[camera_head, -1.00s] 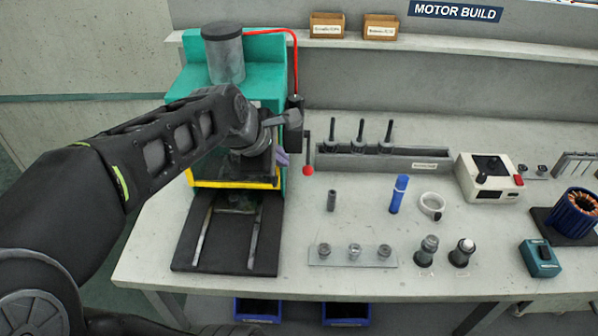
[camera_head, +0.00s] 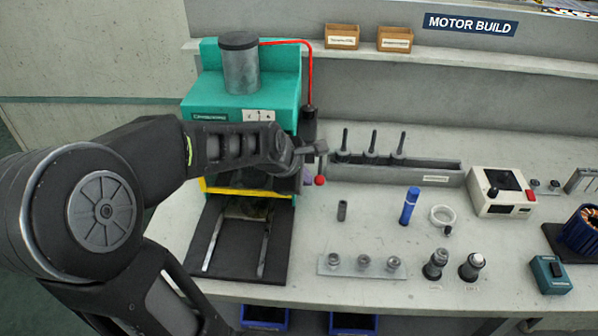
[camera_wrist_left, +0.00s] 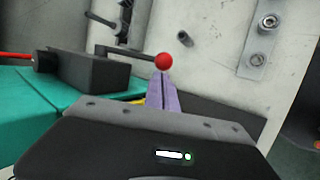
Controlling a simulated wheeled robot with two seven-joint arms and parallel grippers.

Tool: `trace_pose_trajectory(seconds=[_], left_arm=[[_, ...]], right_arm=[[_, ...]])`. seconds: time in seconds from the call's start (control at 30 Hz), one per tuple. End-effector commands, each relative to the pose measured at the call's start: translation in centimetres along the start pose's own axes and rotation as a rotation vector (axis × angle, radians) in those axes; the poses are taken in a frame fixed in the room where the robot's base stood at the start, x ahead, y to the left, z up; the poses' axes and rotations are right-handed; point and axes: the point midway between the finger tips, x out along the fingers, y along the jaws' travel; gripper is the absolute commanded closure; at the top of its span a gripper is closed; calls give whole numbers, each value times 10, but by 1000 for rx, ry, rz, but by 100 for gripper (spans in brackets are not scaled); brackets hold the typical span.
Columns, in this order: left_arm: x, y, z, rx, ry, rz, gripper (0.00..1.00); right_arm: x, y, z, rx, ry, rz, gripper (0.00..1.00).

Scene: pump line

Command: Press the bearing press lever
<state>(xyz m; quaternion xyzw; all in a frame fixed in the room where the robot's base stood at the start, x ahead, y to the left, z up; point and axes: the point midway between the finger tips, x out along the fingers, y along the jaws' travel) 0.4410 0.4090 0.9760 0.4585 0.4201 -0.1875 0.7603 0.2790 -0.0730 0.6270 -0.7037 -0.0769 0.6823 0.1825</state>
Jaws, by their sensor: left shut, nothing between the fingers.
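The bearing press (camera_head: 245,105) is a teal machine with a grey cylinder on top and a yellow front bar, at the left of the bench. Its lever is a dark rod ending in a red ball knob (camera_head: 320,181) at the press's right side. The knob also shows in the left wrist view (camera_wrist_left: 164,62), just beyond the fingertips. My left gripper (camera_head: 309,176) is shut and empty, its purple fingers (camera_wrist_left: 162,93) close beside the knob. I cannot tell whether they touch it. My forearm hides part of the press front.
A black slide plate (camera_head: 235,255) lies before the press.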

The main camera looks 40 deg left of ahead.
Motion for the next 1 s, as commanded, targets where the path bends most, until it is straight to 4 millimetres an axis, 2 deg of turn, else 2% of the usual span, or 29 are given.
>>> trace_pose_trajectory(seconds=[0.1,0.23,0.57,1.0], left_arm=[[9,0,0,0,-1,-1,100],[12,0,0,0,-1,2,100],[11,1,0,-1,0,-2,100],[4,3,2,-19,0,-65,100]], right_arm=[[-1,0,0,0,0,0,100],[-1,0,0,0,0,0,100],[-2,-1,0,0,0,0,100],[-14,-5,1,2,-3,3,100]])
